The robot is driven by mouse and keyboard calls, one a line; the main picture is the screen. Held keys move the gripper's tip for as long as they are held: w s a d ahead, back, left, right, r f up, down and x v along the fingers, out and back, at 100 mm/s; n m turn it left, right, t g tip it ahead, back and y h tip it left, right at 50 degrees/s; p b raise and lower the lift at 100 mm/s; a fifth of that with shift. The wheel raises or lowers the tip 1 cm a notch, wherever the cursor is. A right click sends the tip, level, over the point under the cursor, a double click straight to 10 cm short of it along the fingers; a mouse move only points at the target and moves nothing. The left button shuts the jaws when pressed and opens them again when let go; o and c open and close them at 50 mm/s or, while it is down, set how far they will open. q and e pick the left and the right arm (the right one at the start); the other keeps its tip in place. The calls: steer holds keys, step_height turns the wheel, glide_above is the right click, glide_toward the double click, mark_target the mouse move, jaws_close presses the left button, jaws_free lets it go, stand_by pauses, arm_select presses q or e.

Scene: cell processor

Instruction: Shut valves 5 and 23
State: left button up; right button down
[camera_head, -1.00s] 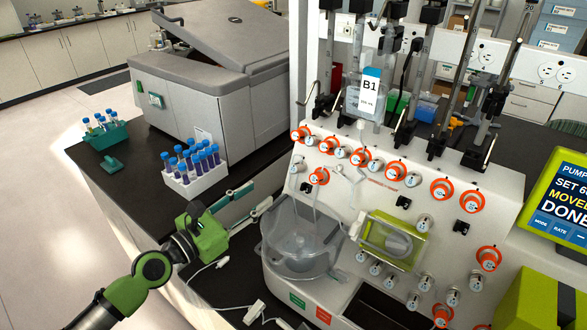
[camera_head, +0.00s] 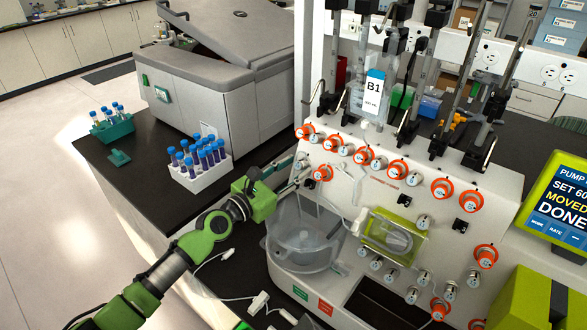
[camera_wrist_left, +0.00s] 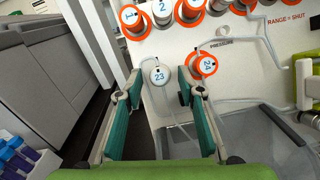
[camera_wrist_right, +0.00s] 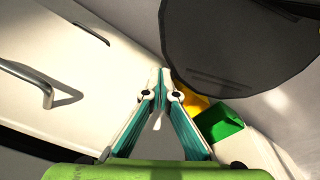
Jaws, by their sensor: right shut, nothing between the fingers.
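Valve 23 (camera_wrist_left: 157,75) is a pale round knob with no orange ring showing, on the panel in the left wrist view. My left gripper (camera_wrist_left: 160,82) is open, with its teal fingers on either side of valve 23; contact cannot be told. It also shows in the head view (camera_head: 292,178), at the panel's left edge. Valve 24 (camera_wrist_left: 204,65), with an orange ring, sits just right of the right finger. Valve 5 cannot be singled out; the numbers in the top row (camera_head: 361,155) are too small to read. My right gripper (camera_wrist_right: 158,78) is shut and empty, away from the panel.
Valves 1 (camera_wrist_left: 134,18) and 2 (camera_wrist_left: 161,12) sit above. Printed text (camera_wrist_left: 285,19) reads "RANGE = SHUT", partly cut off. A clear bowl (camera_head: 305,250) and tubing are below the left gripper. A white tube rack (camera_head: 203,182) stands left. A dark round shape (camera_wrist_right: 235,45) is near the right gripper.

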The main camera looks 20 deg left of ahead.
arm_select(q)
jaws_close()
